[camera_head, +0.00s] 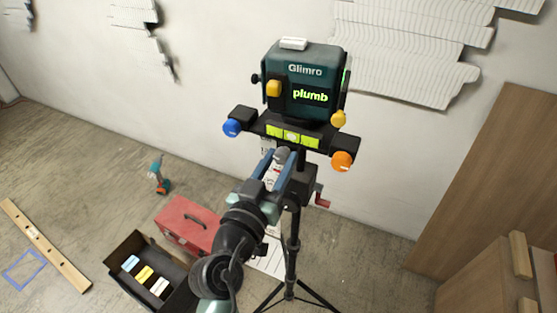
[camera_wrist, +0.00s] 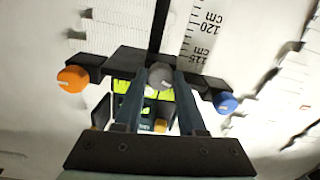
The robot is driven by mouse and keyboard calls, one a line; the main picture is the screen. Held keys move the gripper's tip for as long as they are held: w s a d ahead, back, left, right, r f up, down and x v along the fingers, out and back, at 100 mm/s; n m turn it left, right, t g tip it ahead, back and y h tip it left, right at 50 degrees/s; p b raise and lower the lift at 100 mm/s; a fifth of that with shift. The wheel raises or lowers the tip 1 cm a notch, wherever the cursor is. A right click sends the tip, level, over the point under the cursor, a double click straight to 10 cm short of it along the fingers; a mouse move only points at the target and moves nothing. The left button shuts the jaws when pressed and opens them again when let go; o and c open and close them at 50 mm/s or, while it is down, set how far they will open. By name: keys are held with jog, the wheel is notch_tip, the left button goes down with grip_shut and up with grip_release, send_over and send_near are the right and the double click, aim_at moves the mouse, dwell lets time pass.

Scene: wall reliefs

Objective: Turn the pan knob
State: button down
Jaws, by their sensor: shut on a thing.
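A laser level (camera_head: 305,85) reading "plumb" stands on a black tripod (camera_head: 292,225). Its bracket carries a blue knob (camera_head: 232,127) at left and an orange knob (camera_head: 341,161) at right. A round grey knob (camera_head: 283,153) sits low at the front; no label naming it can be read. My gripper (camera_head: 277,160) reaches up to it from below and is shut on it. In the wrist view the grey knob (camera_wrist: 160,75) sits between the two fingertips (camera_wrist: 161,80). There the orange knob (camera_wrist: 72,79) is at left and the blue knob (camera_wrist: 225,102) at right, both clear of the fingers.
A red toolbox (camera_head: 188,224) and a black open box (camera_head: 125,250) stand on the floor at left, near a drill (camera_head: 160,178). Yellow knobs (camera_head: 338,118) are on the level. A red crank (camera_head: 321,197) juts right. Wooden boards (camera_head: 485,175) stand at right.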

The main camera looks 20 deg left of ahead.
jog(key=shift+n, duration=0.4)
jog(key=n+p, duration=0.1)
jog(key=n, duration=0.4)
jog(key=shift+n, duration=0.3)
jog(key=n+p, duration=0.2)
jog(key=n, duration=0.3)
jog(key=shift+n+h, duration=0.4)
jog(key=shift+g, duration=0.3)
jog(key=shift+f, duration=0.1)
jog(key=c, duration=0.5)
grip_release()
